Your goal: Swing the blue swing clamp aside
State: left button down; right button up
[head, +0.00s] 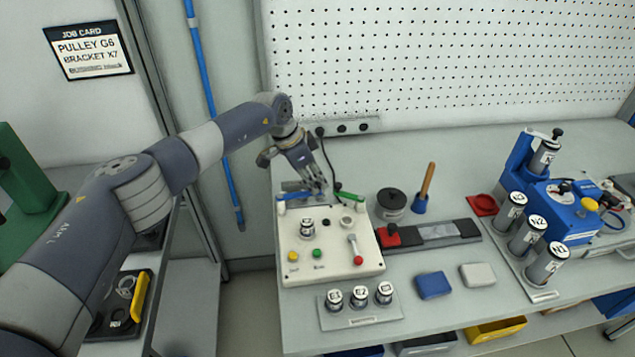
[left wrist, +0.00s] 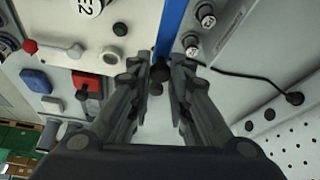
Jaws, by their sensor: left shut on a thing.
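The blue swing clamp (head: 294,196) lies along the back left of the white control box (head: 330,255). In the left wrist view the clamp is a blue bar (left wrist: 174,28) that runs from the top edge down to the fingers, with a dark knob (left wrist: 160,71) at its end. My left gripper (head: 317,189) reaches down over the back of the box; in the left wrist view its fingers (left wrist: 160,75) are on either side of the knob, shut on the clamp. The fingers partly hide the clamp's end in the head view. My right gripper is not in view.
A green bar (head: 349,196) sits at the box's back right, with a black cable rising behind it. A labelled cylinder (head: 308,227) stands on the box near the clamp. A rack (head: 362,319) with labelled cylinders is in front. A black pot (head: 391,201) stands to the right.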

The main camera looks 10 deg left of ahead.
pick_arm(q)
jog(key=shift+w+r+n+p, duration=0.2)
jog(key=shift+w+n+p, duration=0.1)
jog(key=shift+w+n, duration=0.15)
jog(key=shift+w+r, duration=0.1)
jog(key=shift+w, duration=0.05)
jog(key=c, duration=1.7)
grip_release()
jog(key=shift+o, duration=1.2)
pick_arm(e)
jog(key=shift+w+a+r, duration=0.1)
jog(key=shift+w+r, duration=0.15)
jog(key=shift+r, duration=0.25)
pick_arm(q)
jog(key=v, duration=1.1)
jog(key=shift+s+r, duration=0.3)
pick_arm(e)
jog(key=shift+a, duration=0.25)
